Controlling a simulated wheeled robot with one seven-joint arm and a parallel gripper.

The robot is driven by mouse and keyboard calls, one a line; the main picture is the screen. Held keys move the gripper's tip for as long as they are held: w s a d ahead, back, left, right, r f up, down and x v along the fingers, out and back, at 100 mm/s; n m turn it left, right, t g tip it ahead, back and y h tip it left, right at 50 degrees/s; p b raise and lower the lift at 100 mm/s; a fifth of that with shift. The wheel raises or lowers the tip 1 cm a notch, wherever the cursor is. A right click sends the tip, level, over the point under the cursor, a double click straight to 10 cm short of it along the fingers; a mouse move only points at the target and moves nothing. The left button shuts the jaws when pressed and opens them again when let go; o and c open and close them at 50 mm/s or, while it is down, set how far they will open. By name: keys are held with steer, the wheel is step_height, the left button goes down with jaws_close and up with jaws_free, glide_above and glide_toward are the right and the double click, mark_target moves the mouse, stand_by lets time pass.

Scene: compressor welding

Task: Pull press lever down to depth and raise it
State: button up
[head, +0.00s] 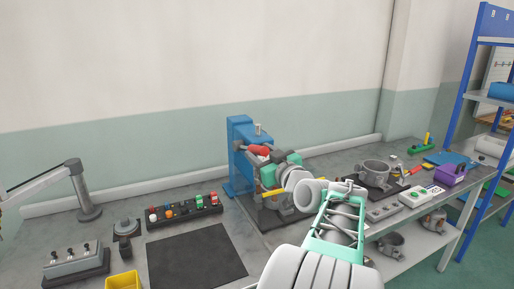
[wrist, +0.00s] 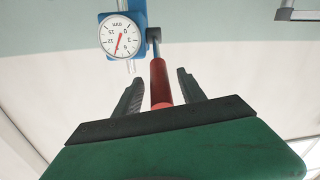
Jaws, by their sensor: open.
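The blue press (head: 238,150) stands at the back of the bench, partly hidden behind my arm. Its red lever handle (head: 258,150) points toward my gripper (head: 272,158). In the wrist view the red lever handle (wrist: 160,84) runs between the two dark fingers of my gripper (wrist: 158,80). The fingers are open, with a visible gap on each side of the handle. A round white dial gauge (wrist: 120,36) with a red needle is mounted on the press, left of the handle. My arm hides much of the press base.
A dark mat (head: 195,258) lies at the front of the bench. A rack of coloured parts (head: 184,210) sits left of the press. A grey switch box (head: 72,260) and a yellow bin (head: 123,281) are at the left. A metal housing (head: 375,172) stands right of my arm.

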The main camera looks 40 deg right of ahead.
steer(key=shift+x, duration=1)
steer(key=shift+s+d, duration=0.1)
jaws_close()
stand_by(0.6)
